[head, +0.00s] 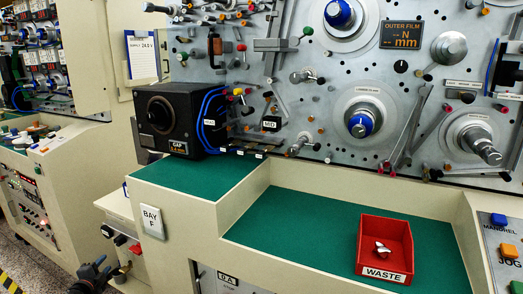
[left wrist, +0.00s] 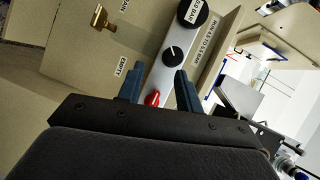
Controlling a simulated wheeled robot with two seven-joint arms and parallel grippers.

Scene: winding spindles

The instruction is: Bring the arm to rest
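My left gripper (head: 98,267) is low at the left of the head view, dark and small, beside the side of the cream machine cabinet. In the left wrist view, its two blue-grey fingers (left wrist: 158,88) stand apart with nothing held between them. A red knob (left wrist: 152,98) shows between the fingers, beyond them on a grey panel strip; I cannot tell how far off it is. My right gripper is in neither view.
A red waste bin (head: 385,240) with something metallic inside stands on the green worktop (head: 290,225). A black gap box (head: 172,118) sits on the upper ledge. A black dial (left wrist: 173,53) and a brass fitting (left wrist: 103,18) show near my left gripper.

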